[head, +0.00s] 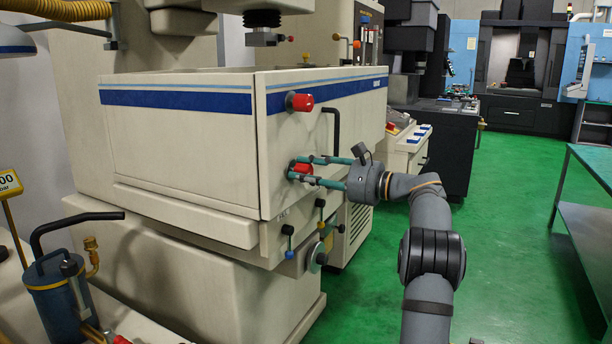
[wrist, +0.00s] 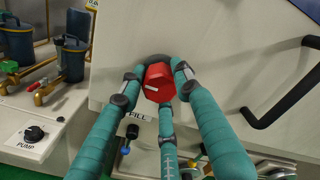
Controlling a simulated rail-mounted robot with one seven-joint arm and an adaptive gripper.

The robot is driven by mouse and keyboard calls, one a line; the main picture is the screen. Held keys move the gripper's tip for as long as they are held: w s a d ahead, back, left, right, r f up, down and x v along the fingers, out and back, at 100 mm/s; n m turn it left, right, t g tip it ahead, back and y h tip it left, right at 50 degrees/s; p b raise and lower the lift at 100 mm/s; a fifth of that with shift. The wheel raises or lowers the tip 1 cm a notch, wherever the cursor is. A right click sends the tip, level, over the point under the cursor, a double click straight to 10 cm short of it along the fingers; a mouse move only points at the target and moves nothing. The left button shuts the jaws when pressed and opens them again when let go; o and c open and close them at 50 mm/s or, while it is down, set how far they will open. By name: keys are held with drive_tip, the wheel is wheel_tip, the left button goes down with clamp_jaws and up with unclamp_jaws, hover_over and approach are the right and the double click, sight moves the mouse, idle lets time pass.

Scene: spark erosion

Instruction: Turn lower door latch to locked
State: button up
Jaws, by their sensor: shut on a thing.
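The lower door latch is a red knob (head: 302,169) on the right-hand face of the beige machine's door, below a matching upper red latch (head: 300,102). In the wrist view the lower latch (wrist: 158,80) is a faceted red knob with a small white mark, on a dark round base. My gripper (head: 298,170) has teal fingers and reaches the latch from the right. In the wrist view its three fingers (wrist: 160,86) are closed around the knob from left, right and below. The fingers partly hide the latch base.
A black door handle (head: 336,130) stands out right of the latches and is close to my fingers in the wrist view (wrist: 285,92). Small coloured valve levers (head: 320,215) sit below. A green table (head: 590,165) is at right; the green floor is clear.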

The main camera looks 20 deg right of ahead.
drive_tip(key=shift+r, duration=0.1)
drive_tip(key=o, duration=1.1)
drive_tip(key=shift+o, duration=0.2)
drive_tip(key=shift+s, duration=0.1)
drive_tip(key=v, duration=1.2)
drive_tip(key=x, duration=1.2)
drive_tip(key=shift+m, duration=0.3)
